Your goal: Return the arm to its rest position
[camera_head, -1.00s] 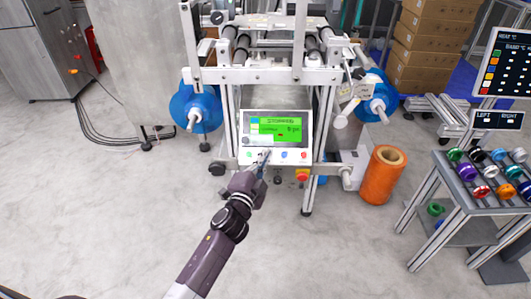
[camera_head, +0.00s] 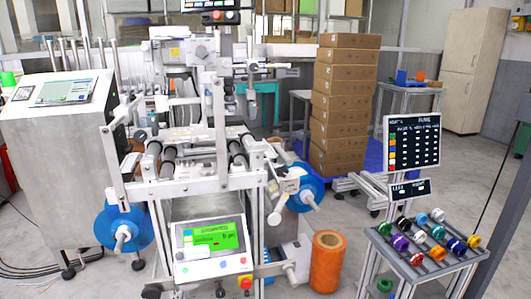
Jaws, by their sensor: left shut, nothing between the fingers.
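Neither of my grippers shows in the head view now, and no part of my arms can be made out. The control panel (camera_head: 210,249) on the front of the film machine is in view at the bottom, a little left of the middle. Its screen (camera_head: 212,237) is lit green, with coloured buttons below it. Nothing covers the panel. Where my arms are now cannot be seen.
The film machine (camera_head: 195,183) carries a blue reel (camera_head: 103,228) on its left and another (camera_head: 311,190) on its right. An orange roll (camera_head: 327,262) stands right of it. A rack of coloured spools (camera_head: 420,262) is at right. Stacked boxes (camera_head: 340,105) stand behind.

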